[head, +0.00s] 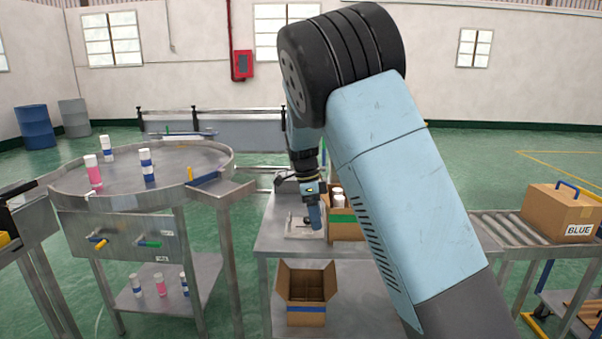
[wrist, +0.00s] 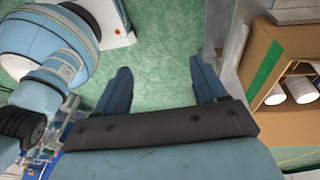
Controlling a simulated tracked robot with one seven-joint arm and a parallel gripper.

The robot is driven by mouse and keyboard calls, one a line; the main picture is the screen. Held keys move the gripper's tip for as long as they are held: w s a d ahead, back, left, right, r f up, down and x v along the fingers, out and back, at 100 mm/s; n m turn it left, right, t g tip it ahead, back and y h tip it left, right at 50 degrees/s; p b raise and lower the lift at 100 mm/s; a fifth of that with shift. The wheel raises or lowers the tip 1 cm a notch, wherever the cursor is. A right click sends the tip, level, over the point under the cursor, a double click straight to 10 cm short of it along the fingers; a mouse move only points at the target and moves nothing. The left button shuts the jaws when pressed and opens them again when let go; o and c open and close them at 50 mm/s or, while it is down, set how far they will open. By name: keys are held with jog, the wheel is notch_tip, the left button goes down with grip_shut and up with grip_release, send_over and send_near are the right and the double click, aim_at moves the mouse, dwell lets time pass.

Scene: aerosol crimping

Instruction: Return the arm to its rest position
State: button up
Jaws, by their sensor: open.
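My gripper (wrist: 164,85) shows in the wrist view with its two blue fingers spread wide apart and nothing between them. Green floor shows past the fingertips. In the head view my gripper (head: 315,217) hangs at the end of my bent arm, pointing down over the middle steel table (head: 272,238), just left of an open cardboard box (head: 346,230) with a green band. White-topped cans stand in that box; the box and white cans (wrist: 300,89) also show at the right of the wrist view. My arm hides part of the table and what lies behind it.
A round steel table (head: 150,170) at the left carries several cans. An empty box (head: 306,292) with a blue band sits on the lower shelf. A roller conveyor (head: 505,230) at the right holds a closed box marked BLUE (head: 563,213). Green floor lies open behind.

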jog(key=s+d+r+n+t+y, duration=0.2)
jog(key=s+d+r+n+y, duration=0.2)
jog(key=s+d+r+n, duration=0.75)
jog(key=s+d+r+n+t, duration=0.1)
jog(key=s+d+n, duration=0.1)
jog(key=s, duration=0.5)
jog(key=s+d+r+n+t+h, duration=0.1)
jog(key=s+d+n+t, duration=0.1)
jog(key=s, duration=0.6)
jog(key=s+d+r+n+t, duration=0.2)
jog(key=s+d+n, duration=0.1)
jog(key=s, duration=0.4)
jog(key=shift+s+d+h, duration=0.15)
jog(key=shift+d+h, duration=0.25)
